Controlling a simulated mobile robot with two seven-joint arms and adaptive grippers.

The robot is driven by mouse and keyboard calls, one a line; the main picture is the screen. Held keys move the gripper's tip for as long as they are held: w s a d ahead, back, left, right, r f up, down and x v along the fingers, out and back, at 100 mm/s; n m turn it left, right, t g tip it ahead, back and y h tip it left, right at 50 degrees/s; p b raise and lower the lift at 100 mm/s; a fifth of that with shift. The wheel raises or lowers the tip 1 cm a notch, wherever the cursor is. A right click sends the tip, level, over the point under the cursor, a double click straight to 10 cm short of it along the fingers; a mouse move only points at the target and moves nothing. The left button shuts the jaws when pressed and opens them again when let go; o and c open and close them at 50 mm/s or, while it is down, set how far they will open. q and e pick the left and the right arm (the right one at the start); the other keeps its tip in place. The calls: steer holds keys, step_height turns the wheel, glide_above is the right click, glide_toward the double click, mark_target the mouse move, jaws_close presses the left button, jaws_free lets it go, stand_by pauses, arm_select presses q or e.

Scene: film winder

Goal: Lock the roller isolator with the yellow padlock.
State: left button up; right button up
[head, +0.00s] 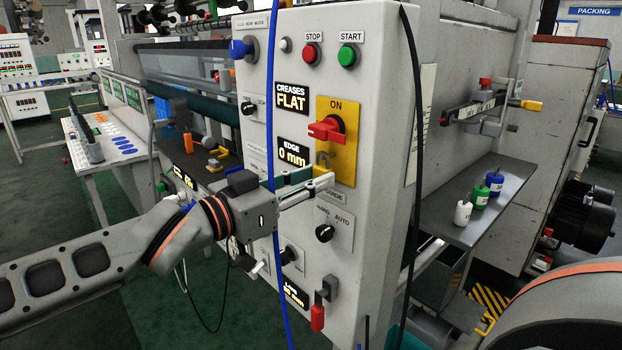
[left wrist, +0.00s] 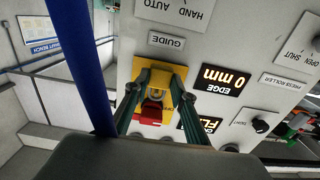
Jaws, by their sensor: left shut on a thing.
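The roller isolator is a red rotary handle (head: 326,130) on a yellow plate (head: 351,112) marked ON, on the front of the grey control panel. My left gripper (head: 312,184) is shut on the yellow padlock (head: 323,171) just below the handle. The padlock's grey shackle points up toward the handle; I cannot tell whether it passes through anything. In the left wrist view, which is upside down, the padlock (left wrist: 158,75) sits between the fingers, with the red handle (left wrist: 152,113) beyond it. My right gripper is out of view.
A blue cable (head: 271,120) hangs in front of the panel beside my left wrist, and a black cable (head: 416,150) hangs at its right edge. White (head: 462,213), green (head: 479,198) and blue (head: 495,182) padlocks stand on a shelf (head: 500,208) at right. Knobs and a red-handled switch lie below.

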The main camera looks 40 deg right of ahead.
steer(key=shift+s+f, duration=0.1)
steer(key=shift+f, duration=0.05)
arm_select(q)
steer(key=shift+d, duration=0.15)
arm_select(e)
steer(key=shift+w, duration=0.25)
arm_select(q)
steer(key=shift+w+d+b, duration=0.1)
steer(key=shift+d+b, duration=0.4)
steer(key=shift+d, duration=0.2)
steer(key=shift+f, duration=0.1)
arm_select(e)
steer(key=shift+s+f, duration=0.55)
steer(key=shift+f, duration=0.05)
arm_select(q)
steer(key=shift+f, duration=0.1)
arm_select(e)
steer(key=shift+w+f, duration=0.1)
